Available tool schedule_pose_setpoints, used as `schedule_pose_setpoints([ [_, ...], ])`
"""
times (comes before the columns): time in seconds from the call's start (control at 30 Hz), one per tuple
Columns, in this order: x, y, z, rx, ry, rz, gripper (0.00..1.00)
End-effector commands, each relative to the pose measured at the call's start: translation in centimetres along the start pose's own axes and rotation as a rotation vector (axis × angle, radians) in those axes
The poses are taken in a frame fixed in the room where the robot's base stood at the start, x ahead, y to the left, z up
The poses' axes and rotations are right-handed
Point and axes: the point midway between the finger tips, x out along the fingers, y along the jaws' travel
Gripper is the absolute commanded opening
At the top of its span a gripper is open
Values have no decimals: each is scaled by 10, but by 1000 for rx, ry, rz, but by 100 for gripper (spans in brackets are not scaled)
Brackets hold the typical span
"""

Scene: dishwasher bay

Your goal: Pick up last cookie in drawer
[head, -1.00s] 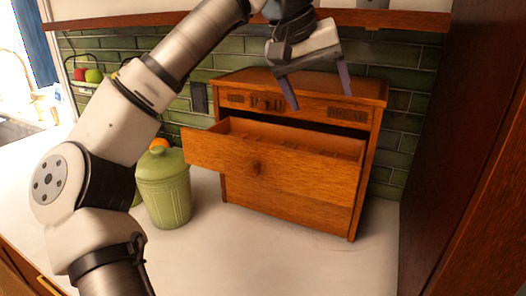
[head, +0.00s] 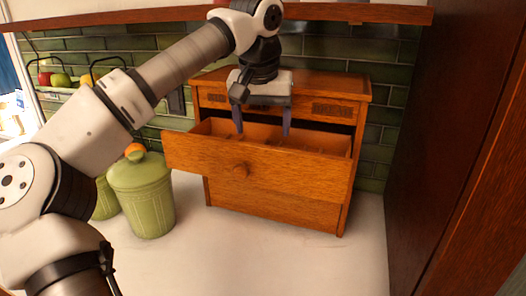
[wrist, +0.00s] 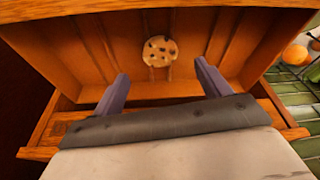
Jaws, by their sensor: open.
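A round tan cookie with dark chips (wrist: 159,50) lies in the open wooden drawer (wrist: 95,55), as the wrist view shows. It sits between thin slats or dividers on the drawer floor, ahead of my fingertips. In the head view the drawer front (head: 255,170) hides the cookie. My gripper (head: 262,132) points down over the drawer opening, its fingertips at about the height of the drawer's rim. In the wrist view my gripper (wrist: 160,75) is open and empty, its two purple fingers to either side of the cookie and apart from it.
The wooden chest (head: 300,90) stands on the white counter (head: 270,258) against green tiles. A green lidded canister (head: 143,195) stands left of it. A wooden shelf (head: 340,14) runs above, and a tall dark wood panel (head: 440,140) bounds the right. The front counter is clear.

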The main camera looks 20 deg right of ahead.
Motion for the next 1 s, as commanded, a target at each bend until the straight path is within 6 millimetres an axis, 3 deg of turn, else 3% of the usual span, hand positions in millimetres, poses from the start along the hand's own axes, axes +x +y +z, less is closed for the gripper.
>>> schedule_pose_setpoints([
  [0.33,45,0,3,1,-3,1,76],
  [0.63,51,0,3,0,0,1,76],
  [0.87,51,0,3,0,0,1,46],
  [1.0,50,0,3,0,0,1,45],
])
